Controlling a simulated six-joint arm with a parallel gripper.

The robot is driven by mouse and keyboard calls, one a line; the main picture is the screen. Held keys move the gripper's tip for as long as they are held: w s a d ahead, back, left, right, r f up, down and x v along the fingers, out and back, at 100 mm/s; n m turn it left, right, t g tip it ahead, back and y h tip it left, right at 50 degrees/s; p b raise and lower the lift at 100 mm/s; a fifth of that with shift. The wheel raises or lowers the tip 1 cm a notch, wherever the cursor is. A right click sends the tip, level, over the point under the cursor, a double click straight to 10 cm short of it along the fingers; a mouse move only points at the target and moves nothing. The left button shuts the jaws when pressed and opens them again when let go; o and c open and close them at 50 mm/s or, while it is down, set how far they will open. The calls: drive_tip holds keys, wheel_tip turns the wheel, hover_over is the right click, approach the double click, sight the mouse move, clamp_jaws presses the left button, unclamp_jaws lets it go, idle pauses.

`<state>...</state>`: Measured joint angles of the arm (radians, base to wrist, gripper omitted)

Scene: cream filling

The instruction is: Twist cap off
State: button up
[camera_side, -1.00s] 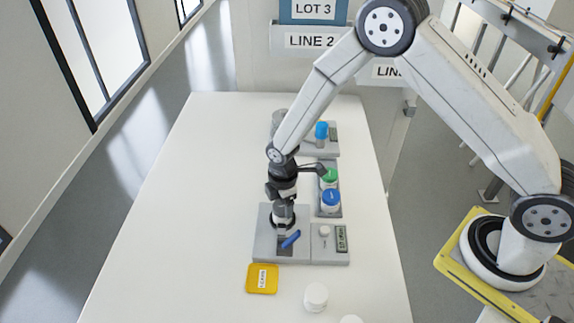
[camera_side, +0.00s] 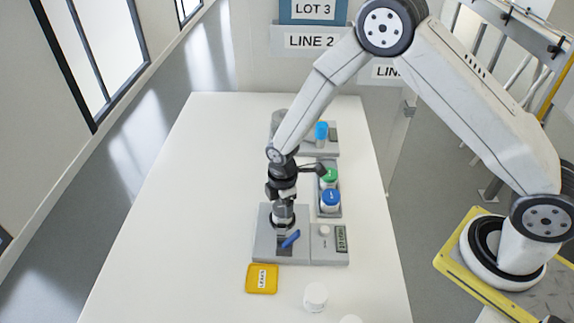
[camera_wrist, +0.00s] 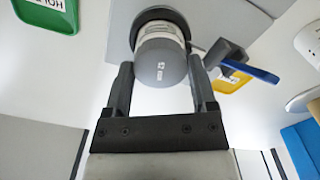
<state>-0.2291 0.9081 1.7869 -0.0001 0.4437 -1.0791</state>
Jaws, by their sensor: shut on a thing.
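A grey round cap (camera_wrist: 160,66) with small print on its top sits between the two fingers of my gripper (camera_wrist: 159,64) in the wrist view. My gripper is shut on it. A pale container body (camera_wrist: 158,32) shows behind the cap, inside a dark round holder. I cannot tell whether the cap still touches the container. In the side view my gripper (camera_side: 283,205) points down over the grey clamp base (camera_side: 263,245). The clamp's blue lever (camera_side: 290,239) sticks out at the front and also shows in the wrist view (camera_wrist: 250,71).
Jars with blue (camera_side: 331,195) and green (camera_side: 331,174) lids stand in a rack right of my gripper. A small unit with a display (camera_side: 341,239) adjoins the clamp. A yellow tray (camera_side: 262,279) and white jar (camera_side: 316,296) lie in front. The table's left side is clear.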

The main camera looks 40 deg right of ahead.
drive_tip(key=o, duration=0.7)
drive_tip(key=shift+f, duration=0.1)
drive_tip(key=c, duration=0.8)
drive_tip(key=shift+n, duration=2.9)
drive_tip(key=n, duration=0.2)
drive_tip(key=shift+n, duration=1.8)
